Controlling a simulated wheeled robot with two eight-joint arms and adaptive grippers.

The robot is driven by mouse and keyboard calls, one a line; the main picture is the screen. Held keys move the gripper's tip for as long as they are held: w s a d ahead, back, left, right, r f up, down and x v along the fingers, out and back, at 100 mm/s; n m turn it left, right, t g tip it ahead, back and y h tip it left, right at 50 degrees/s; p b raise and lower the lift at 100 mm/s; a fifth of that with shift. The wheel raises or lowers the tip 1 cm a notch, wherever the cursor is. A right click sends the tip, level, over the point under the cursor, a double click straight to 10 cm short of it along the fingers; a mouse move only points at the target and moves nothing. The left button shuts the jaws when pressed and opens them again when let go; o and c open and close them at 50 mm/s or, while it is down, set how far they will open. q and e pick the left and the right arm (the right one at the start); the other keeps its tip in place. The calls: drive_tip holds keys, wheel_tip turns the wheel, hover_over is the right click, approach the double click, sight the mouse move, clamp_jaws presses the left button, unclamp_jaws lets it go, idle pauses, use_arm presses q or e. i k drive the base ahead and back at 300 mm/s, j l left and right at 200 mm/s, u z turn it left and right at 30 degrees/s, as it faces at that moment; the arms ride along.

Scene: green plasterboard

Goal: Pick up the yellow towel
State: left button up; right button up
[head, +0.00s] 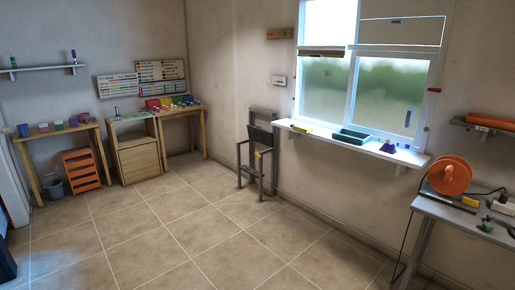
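No gripper of mine is in the head view. I cannot tell for sure which thing is the yellow towel. A small flat yellow item (302,127) lies on the left part of the white window sill (350,141). Another small yellow block-like item (470,201) lies on the grey table (440,211) at the right, in front of an orange reel. All are too small to show whether they are cloth.
A green tray (351,136) and a purple item (388,146) stand on the sill. The orange reel (450,175) stands on the right table. Wooden tables (181,112) and an orange drawer unit (81,171) stand at the back left. The tiled floor (160,225) is clear.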

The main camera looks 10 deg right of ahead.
sight(301, 128)
drive_tip(key=i+l+z, duration=0.35)
drive_tip(key=i, duration=0.75)
drive_tip(key=i+z, duration=0.3)
drive_tip(key=i, duration=0.75)
